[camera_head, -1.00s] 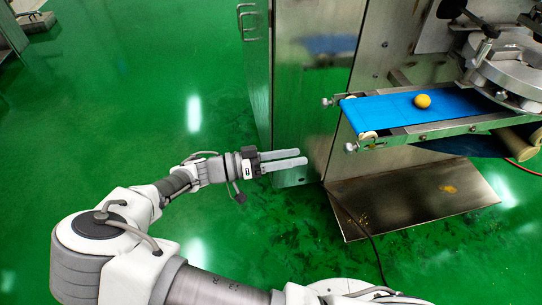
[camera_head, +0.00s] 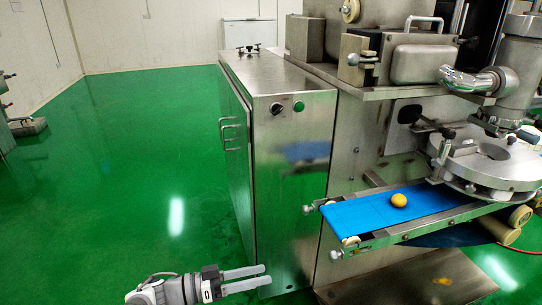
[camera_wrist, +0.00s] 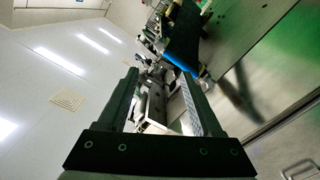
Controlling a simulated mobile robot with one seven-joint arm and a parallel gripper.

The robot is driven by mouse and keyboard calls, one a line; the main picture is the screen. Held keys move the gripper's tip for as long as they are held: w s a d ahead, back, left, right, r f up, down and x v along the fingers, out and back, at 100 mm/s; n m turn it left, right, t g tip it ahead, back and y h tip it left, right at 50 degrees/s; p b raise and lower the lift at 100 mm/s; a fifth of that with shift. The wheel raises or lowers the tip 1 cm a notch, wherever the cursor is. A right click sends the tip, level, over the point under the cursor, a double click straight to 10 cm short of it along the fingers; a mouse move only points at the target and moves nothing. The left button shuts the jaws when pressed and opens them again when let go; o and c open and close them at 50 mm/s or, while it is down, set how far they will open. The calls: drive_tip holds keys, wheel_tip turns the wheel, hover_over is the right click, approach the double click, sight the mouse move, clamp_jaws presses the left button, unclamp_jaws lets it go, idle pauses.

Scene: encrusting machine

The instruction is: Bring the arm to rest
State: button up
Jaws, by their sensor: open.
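My gripper (camera_head: 243,278) is at the bottom of the head view, in front of the steel cabinet's lower front. Its two fingers point right and stand apart, with nothing between them. In the wrist view the fingers (camera_wrist: 160,100) also stand apart and empty, with the machine beyond them. Most of my arm is outside the head view. The encrusting machine (camera_head: 360,140) stands at the right, with a blue conveyor belt (camera_head: 365,214). A yellow-orange ball (camera_head: 399,200) rests on the belt, well away from my gripper.
A steel plate (camera_head: 400,285) lies low under the conveyor. Green floor (camera_head: 120,180) is open to the left.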

drive_tip(key=s+d+r+n+g+y, duration=0.1)
drive_tip(key=d+g+y, duration=0.4)
drive_tip(key=d+g, duration=0.25)
drive_tip(key=s+d+r+n+t+y, duration=0.4)
drive_tip(key=s+d+r+y, duration=0.25)
drive_tip(key=r, duration=0.35)
drive_tip(key=s+d+r+n+t+y, duration=0.3)
drive_tip(key=s+d+r+t+y, duration=0.25)
drive_tip(key=r, duration=0.45)
wheel_tip(320, 180, up, 18)
drive_tip(key=s+g+p, duration=0.1)
drive_tip(key=g+p, duration=0.1)
drive_tip(key=p, duration=1.6)
drive_tip(key=shift+a+r, duration=0.15)
drive_tip(key=shift+a, duration=0.05)
drive_tip(key=shift+s, duration=0.1)
